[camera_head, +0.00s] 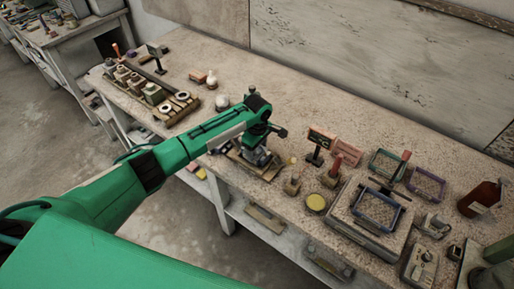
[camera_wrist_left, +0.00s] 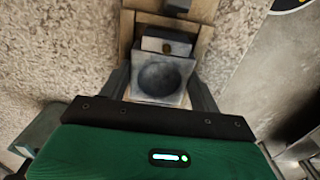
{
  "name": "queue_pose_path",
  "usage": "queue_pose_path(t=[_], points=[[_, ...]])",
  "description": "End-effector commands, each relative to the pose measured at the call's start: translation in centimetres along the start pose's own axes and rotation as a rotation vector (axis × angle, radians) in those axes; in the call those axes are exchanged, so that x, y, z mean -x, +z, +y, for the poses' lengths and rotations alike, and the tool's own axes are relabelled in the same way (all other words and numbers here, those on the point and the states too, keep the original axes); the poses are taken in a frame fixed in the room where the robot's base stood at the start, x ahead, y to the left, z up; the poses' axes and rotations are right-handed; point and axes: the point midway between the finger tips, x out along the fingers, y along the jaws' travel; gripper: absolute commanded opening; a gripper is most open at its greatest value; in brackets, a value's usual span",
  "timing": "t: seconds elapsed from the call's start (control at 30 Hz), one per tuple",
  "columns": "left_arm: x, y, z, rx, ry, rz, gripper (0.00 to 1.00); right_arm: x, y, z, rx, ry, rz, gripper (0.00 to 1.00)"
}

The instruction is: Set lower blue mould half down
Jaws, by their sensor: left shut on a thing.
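The lower blue mould half (camera_wrist_left: 160,92) is a grey-blue block with a round hollow facing up, in the middle of the left wrist view. In the head view it is a small greyish block (camera_head: 256,157) at the end of my green left arm. My left gripper (camera_head: 260,151) is shut on it, with one finger on each side in the wrist view. The block is over a wooden stand (camera_head: 268,172), whose light wood also shows in the wrist view (camera_wrist_left: 206,40). I cannot tell whether the block touches the stand. My right gripper is not in view.
A wooden rack (camera_head: 176,108) with several moulds stands at the left of the table. A small sign (camera_head: 320,140), a yellow disc (camera_head: 316,202), trays (camera_head: 377,208) and a brown bottle (camera_head: 480,198) stand to the right. The table's back strip is mostly clear.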

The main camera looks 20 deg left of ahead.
Motion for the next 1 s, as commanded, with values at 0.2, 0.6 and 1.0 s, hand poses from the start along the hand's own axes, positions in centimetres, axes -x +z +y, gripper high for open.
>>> queue_pose_path(t=[0.2,0.6,1.0], points=[[-0.5,0.0,0.0,0.0,0.0,0.0,0.35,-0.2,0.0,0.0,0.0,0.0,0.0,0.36],[-1.2,0.0,0.0,0.0,0.001,0.0,0.35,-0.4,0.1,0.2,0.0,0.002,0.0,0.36],[-1.4,0.0,0.0,0.0,0.001,0.0,0.89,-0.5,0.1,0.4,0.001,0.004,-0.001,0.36]])
